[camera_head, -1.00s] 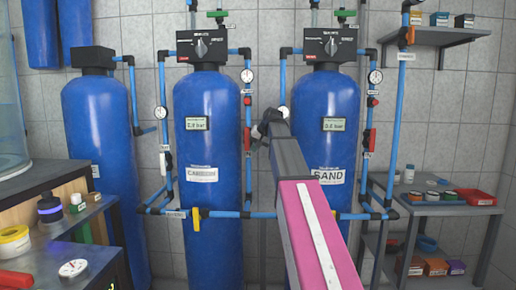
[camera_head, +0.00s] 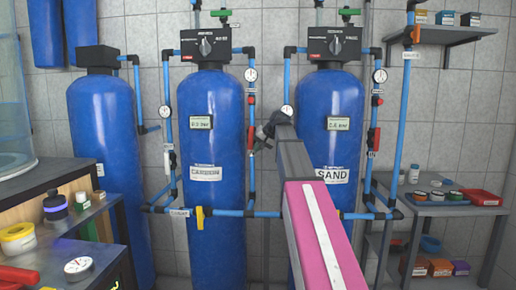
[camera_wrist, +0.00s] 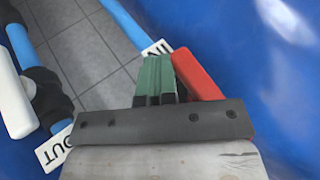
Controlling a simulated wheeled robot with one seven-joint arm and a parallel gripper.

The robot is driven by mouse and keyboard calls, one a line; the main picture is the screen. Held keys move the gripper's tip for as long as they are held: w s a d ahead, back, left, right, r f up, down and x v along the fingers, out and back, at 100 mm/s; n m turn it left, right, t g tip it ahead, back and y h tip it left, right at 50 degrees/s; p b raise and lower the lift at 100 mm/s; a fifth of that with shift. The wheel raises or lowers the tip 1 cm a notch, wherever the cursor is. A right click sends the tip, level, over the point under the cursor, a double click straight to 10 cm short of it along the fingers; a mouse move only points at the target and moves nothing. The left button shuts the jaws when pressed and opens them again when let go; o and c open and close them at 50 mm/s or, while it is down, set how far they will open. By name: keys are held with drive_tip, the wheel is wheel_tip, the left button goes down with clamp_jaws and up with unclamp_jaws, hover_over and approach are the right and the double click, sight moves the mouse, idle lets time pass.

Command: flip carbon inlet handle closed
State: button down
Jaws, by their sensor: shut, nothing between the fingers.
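The carbon tank (camera_head: 210,115) is a tall blue cylinder with a "CARBON" label, in the middle of the head view. On the pipe at its right side is a red handle (camera_head: 251,138), looking upright along the pipe. My gripper (camera_head: 261,135) is just right of this handle. In the wrist view my shut, empty green fingers (camera_wrist: 155,82) lie directly left of a red handle (camera_wrist: 197,76), very close to it; whether they touch, I cannot tell. An "IN" tag (camera_wrist: 158,48) shows just past the fingertips. The handle's lower end is hidden behind my gripper.
The sand tank (camera_head: 330,110) stands close on the right, behind my arm. In the wrist view a white handle (camera_wrist: 12,95) and an "OUT" tag (camera_wrist: 53,148) are at the left. A yellow handle (camera_head: 200,217) sits low at the carbon tank. Shelves (camera_head: 440,208) stand at the right.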

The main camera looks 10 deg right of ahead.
sight(235, 149)
drive_tip(key=a+m+t+y, duration=0.1)
drive_tip(key=t+y, duration=0.1)
drive_tip(key=y, duration=0.1)
drive_tip(key=w+a+m+t+y, duration=0.1)
drive_tip(key=a+y, duration=0.1)
drive_tip(key=y, duration=0.1)
drive_tip(key=a+f+m+t+y, duration=0.1)
drive_tip(key=a+t+y, duration=0.1)
drive_tip(key=y, duration=0.2)
drive_tip(key=shift+w+m+t, duration=0.15)
drive_tip(key=shift+m+t, duration=0.15)
drive_tip(key=shift+m, duration=0.1)
drive_tip(key=shift+w+a+r+m+t+y, duration=0.1)
drive_tip(key=shift+a+r+m+t+y, duration=0.2)
drive_tip(key=shift+m+t+y, duration=0.5)
drive_tip(key=shift+w+a+r+m+t+y, duration=0.1)
drive_tip(key=shift+a+r+m+t+y, duration=0.3)
drive_tip(key=shift+t, duration=0.7)
drive_tip(key=shift+d, duration=0.1)
drive_tip(key=shift+f, duration=0.1)
